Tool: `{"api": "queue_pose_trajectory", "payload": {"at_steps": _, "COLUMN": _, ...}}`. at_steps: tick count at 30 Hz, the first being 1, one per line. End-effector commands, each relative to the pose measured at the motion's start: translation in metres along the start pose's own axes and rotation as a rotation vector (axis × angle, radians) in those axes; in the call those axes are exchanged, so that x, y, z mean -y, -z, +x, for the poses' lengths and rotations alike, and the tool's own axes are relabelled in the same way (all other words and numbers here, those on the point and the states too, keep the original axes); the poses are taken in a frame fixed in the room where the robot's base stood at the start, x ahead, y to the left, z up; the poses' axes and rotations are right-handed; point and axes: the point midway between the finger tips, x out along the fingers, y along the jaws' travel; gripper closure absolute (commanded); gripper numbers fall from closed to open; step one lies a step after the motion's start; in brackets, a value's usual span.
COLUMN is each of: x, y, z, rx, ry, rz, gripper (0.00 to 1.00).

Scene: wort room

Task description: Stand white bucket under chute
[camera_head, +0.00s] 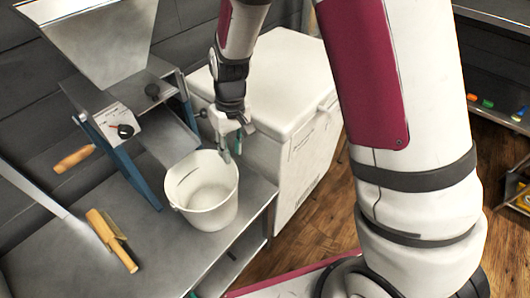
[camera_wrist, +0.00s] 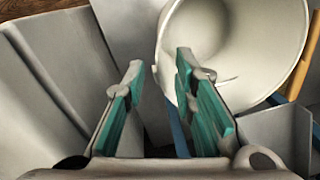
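The white bucket (camera_head: 203,208) stands upright on the metal table, in front of the lower end of the metal chute (camera_head: 168,138). I cannot tell whether its mouth is directly below the chute's lip. It looks empty. My gripper (camera_head: 232,150) points down at the bucket's right back rim. In the wrist view my gripper (camera_wrist: 160,68) is open, its teal-padded fingers apart. The bucket (camera_wrist: 245,40) fills the top there; its rim passes between the fingers in the picture, the right finger over the inside. Contact cannot be told.
The mill with its hopper (camera_head: 103,45) stands behind the bucket. A wooden-handled brush (camera_head: 112,240) and a long metal tool (camera_head: 50,205) lie on the table (camera_head: 185,265) to the left. A white chest (camera_head: 290,90) stands close behind my gripper at right.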

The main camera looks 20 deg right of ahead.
Motion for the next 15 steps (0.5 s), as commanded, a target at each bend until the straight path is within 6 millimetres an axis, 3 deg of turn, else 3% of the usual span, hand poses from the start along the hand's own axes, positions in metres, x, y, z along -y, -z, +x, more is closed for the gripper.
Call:
{"api": "queue_pose_trajectory", "payload": {"at_steps": 8, "x": -0.001, "y": -0.003, "z": -0.011, "rx": -0.007, "ry": -0.001, "rz": 0.006, "gripper": 0.75}}
{"api": "queue_pose_trajectory", "payload": {"at_steps": 11, "x": -0.003, "y": -0.012, "z": -0.033, "rx": -0.017, "ry": -0.001, "rz": 0.018, "gripper": 0.75}}
{"api": "queue_pose_trajectory", "payload": {"at_steps": 15, "x": -0.007, "y": -0.037, "z": -0.082, "rx": -0.039, "ry": -0.004, "rz": 0.051, "gripper": 0.75}}
